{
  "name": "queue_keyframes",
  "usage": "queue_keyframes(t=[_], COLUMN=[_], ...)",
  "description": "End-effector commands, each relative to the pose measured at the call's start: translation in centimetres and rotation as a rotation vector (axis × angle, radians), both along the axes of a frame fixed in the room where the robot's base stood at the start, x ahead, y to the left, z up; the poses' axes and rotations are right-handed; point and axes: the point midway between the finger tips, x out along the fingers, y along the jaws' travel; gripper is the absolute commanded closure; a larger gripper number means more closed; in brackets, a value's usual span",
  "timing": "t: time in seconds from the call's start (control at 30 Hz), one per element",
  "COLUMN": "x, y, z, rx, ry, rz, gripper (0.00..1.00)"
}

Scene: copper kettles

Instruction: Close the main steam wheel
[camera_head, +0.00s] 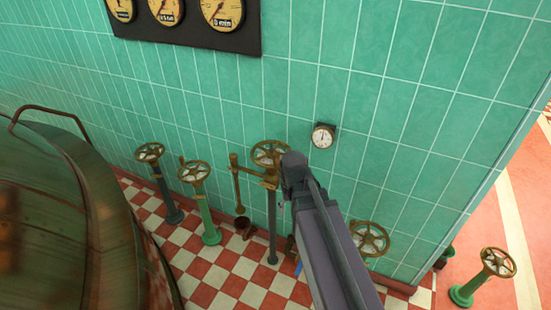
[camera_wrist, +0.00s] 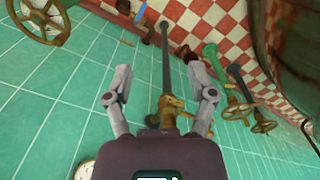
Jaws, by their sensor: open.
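Several brass handwheels stand along the green tiled wall; I cannot tell which is the main steam wheel. One wheel (camera_head: 270,152) tops a dark grey post (camera_head: 271,225) beside the end of my arm. In the wrist view this post (camera_wrist: 165,60) runs between the spread fingers of my gripper (camera_wrist: 160,70), with a brass fitting (camera_wrist: 171,103) nearer my palm. My gripper is open and holds nothing. That post's wheel is mostly hidden by my gripper body there. A larger wheel (camera_head: 369,239) is low by the wall, at upper left in the wrist view (camera_wrist: 40,18).
Left of the arm stand a green post's wheel (camera_head: 194,172) and a dark post's wheel (camera_head: 150,153). Another green-post wheel (camera_head: 497,262) is far right. A copper kettle (camera_head: 70,220) fills the left. A small dial (camera_head: 323,136) is on the wall. Checkered floor (camera_head: 240,270) lies between.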

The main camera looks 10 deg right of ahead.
Motion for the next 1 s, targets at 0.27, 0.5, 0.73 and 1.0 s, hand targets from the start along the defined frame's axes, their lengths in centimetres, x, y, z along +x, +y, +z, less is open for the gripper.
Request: queue_keyframes(t=[0.27,0.5,0.73,1.0], x=[9.7,18.7,24.4,26.3], y=[-0.2,-0.1,-0.1,-0.1], z=[4.8,8.8,11.1,11.7], rx=[0.000,0.001,0.001,0.001], ry=[0.000,0.000,0.000,0.000], rz=[-0.092,-0.184,-0.249,-0.274], gripper=[0.28,0.28,0.28,0.28])
